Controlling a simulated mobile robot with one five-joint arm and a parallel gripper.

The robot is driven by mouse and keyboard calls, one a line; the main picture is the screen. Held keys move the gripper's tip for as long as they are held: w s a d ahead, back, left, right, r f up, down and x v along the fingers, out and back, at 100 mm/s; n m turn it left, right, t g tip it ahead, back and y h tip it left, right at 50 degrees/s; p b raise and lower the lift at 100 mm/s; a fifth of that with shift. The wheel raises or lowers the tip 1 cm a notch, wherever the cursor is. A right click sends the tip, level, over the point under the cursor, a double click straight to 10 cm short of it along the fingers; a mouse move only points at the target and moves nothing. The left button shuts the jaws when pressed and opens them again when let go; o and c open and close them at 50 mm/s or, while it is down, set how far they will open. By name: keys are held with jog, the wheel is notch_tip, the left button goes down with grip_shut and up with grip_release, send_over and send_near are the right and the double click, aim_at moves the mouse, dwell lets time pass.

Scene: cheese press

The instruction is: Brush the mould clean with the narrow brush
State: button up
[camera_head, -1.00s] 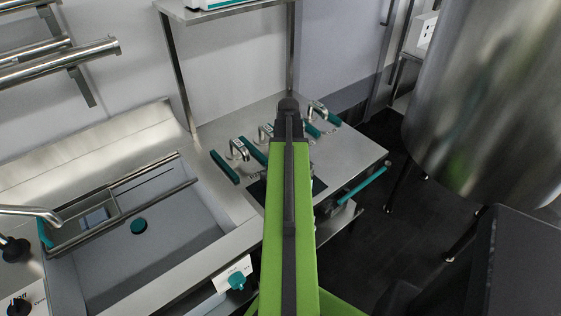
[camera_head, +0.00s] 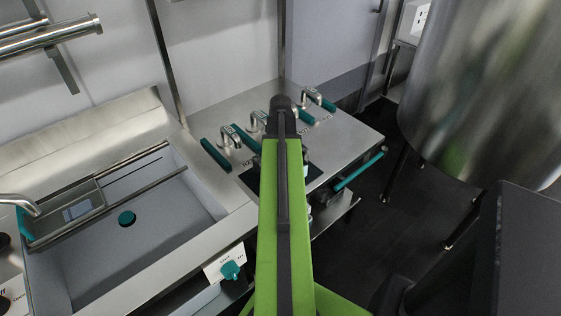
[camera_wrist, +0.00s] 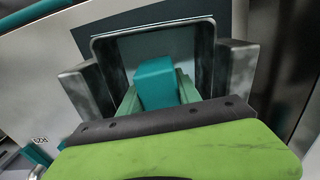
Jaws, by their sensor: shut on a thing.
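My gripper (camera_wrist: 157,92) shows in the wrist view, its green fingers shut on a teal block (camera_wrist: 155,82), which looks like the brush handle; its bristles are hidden. The block is in front of a grey metal open-topped frame (camera_wrist: 205,50) with a thick lug on each side, probably the mould. The frame is over a dark panel (camera_wrist: 228,14). I cannot tell whether brush and mould touch. In the head view my arm hides the gripper, and only a small shiny part (camera_head: 306,155) shows beside it.
A large steel vat (camera_head: 480,90) stands at right.

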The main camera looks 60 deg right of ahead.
jog(key=shift+f+b, duration=1.05)
dwell(0.4)
jog(key=shift+w+d+r, duration=0.1)
jog(key=shift+w+d, duration=0.2)
jog(key=shift+w, duration=0.4)
jog(key=shift+w+d+r, duration=0.1)
jog(key=shift+w+d, duration=0.15)
jog(key=shift+w, duration=0.4)
jog(key=shift+s+a+f, duration=0.1)
jog(key=shift+s+a, duration=0.15)
jog(key=shift+s, duration=0.35)
jog(key=shift+s+a+f, duration=0.1)
jog(key=shift+s+a, duration=0.15)
jog(key=shift+s, duration=0.3)
jog(key=shift+s+a+r, duration=0.1)
jog(key=shift+s+a, duration=0.25)
jog(key=shift+s, duration=0.45)
jog(key=shift+s+a, duration=0.3)
jog(key=shift+s, duration=0.45)
jog(key=shift+w+d, duration=0.3)
jog(key=shift+w, duration=0.4)
jog(key=shift+w+d, duration=0.3)
jog(key=shift+w, duration=0.35)
